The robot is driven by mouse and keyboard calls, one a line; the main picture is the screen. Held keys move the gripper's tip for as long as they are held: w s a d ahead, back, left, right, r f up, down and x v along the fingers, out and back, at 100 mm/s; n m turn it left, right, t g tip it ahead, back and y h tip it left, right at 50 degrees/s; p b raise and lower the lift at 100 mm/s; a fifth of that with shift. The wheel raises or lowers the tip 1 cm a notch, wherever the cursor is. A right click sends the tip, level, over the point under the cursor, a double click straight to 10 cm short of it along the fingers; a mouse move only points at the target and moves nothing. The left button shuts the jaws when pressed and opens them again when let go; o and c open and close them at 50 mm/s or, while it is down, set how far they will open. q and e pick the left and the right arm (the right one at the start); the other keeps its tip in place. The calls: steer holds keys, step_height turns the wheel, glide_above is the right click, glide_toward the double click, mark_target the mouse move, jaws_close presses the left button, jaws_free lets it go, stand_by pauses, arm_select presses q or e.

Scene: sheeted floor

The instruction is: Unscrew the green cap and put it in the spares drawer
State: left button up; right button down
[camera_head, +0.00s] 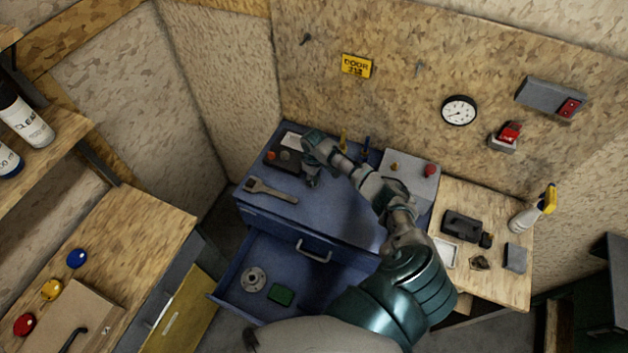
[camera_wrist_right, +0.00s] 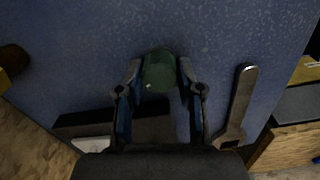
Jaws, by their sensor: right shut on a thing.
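My right gripper (camera_head: 311,180) is over the blue cabinet top (camera_head: 350,205) in the head view, beside the wrench. In the wrist view its fingers (camera_wrist_right: 159,76) are shut on the round green cap (camera_wrist_right: 159,66). I cannot tell whether the cap is on anything; what lies under it is hidden. In the head view I cannot make out the cap. Below the cabinet top, a blue drawer (camera_head: 227,290) is pulled open. It holds a grey metal disc (camera_head: 253,280) and a green block (camera_head: 281,295). No label on it is readable. My left gripper is not in view.
The wrench (camera_head: 272,191) lies on the cabinet top, also in the wrist view (camera_wrist_right: 238,105). A dark box (camera_head: 285,159) stands at the back left. A grey panel (camera_head: 410,168) and a wooden bench (camera_head: 484,200) lie right. Red, yellow and blue knobs (camera_head: 52,289) sit on the left bench.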

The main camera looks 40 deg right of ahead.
steer(key=n, duration=0.3)
steer(key=shift+n, duration=0.3)
steer(key=c, duration=0.7)
jaws_free()
steer(key=shift+o, duration=0.2)
steer(key=shift+c, duration=0.8)
steer(key=m, duration=0.3)
steer(key=shift+m, duration=0.3)
steer(key=m, duration=1.6)
